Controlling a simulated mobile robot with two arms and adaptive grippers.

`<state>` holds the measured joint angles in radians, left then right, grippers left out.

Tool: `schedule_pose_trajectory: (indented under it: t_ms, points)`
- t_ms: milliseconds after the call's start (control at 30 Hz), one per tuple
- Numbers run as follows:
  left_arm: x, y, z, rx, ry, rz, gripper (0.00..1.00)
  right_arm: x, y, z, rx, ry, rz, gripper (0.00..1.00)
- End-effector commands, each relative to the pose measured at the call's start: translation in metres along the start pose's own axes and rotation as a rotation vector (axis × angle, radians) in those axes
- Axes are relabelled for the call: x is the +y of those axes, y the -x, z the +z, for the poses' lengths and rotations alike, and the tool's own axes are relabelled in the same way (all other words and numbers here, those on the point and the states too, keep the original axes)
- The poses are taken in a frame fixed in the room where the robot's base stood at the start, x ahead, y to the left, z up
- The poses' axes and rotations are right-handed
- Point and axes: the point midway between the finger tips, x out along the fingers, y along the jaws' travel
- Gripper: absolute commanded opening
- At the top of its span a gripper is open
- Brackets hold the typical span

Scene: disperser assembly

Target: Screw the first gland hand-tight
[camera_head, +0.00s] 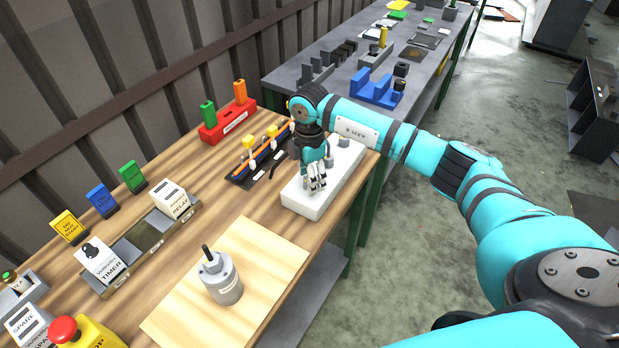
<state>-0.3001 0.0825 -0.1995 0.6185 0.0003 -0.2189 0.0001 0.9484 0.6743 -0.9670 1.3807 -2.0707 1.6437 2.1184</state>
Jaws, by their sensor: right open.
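My right gripper (316,184) is open and points down over the near end of a white block (302,204). Its fingertips are at or just above the block's top. Small grey fittings (343,141), which may be glands, stand at the block's far end, partly behind my arm. I cannot tell whether a gland sits between the fingers. A grey cylindrical unit (223,283) with a dark stub on top stands upright on a light wooden board (262,244). My left gripper is not in view.
A black tray (240,178) with orange and white parts lies left of the white block. A red holder (226,123) stands behind it. A rail with modules (142,240) and a yellow stop-button box (85,334) are at left. A second table (437,73) stands behind.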

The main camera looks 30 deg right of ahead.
Motion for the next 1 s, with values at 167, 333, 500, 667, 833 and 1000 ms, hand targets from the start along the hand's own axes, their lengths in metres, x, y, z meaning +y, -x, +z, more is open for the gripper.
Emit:
schedule_pose_trajectory:
  t_ms: [167, 333, 500, 667, 833, 1000]
  points:
    - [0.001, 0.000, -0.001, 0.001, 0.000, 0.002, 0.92, 0.001, 0.037, 0.001, 0.000, -0.001, 0.006, 0.53]
    - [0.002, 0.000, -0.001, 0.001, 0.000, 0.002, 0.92, 0.001, 0.073, 0.001, 0.000, -0.001, 0.005, 0.53]
    - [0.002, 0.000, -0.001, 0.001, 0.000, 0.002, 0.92, 0.001, 0.098, 0.000, 0.000, -0.001, 0.004, 0.53]
    - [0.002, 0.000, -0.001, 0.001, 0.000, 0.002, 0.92, 0.000, 0.108, 0.000, 0.001, -0.002, 0.002, 0.53]
    - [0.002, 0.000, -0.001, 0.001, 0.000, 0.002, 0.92, 0.000, 0.110, 0.000, 0.001, -0.002, 0.001, 0.53]
    - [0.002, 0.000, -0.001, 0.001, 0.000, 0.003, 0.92, 0.000, 0.109, 0.000, 0.001, -0.002, 0.001, 0.53]
